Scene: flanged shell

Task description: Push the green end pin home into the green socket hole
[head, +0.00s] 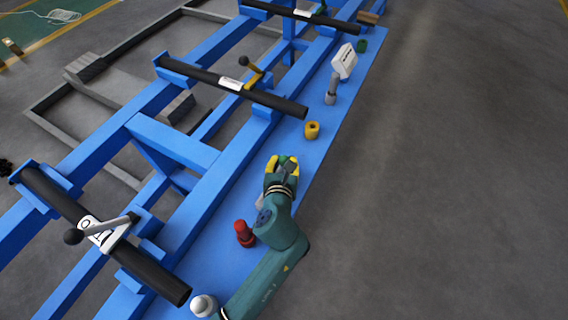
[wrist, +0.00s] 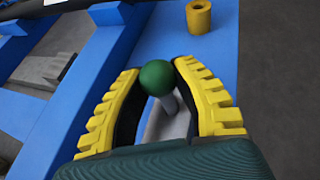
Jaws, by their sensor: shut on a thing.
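The green end pin shows its round green head (wrist: 157,77) in the wrist view, with a thin grey shaft below it. My gripper (wrist: 156,68) has its yellow-padded fingers around the pin, which lies between them. In the head view my gripper (head: 282,164) is over the blue bench, with a bit of green between its fingers. A small green cylinder (head: 361,46), which looks like the green socket, stands at the far end of the bench, well apart from my gripper. Its hole cannot be made out. The pin's lower end is hidden.
A yellow socket (head: 312,130) stands just beyond my gripper. A red socket with a red-headed pin (head: 244,233) is nearer. Black tubes (head: 232,86) with levers lie left. Open floor is right.

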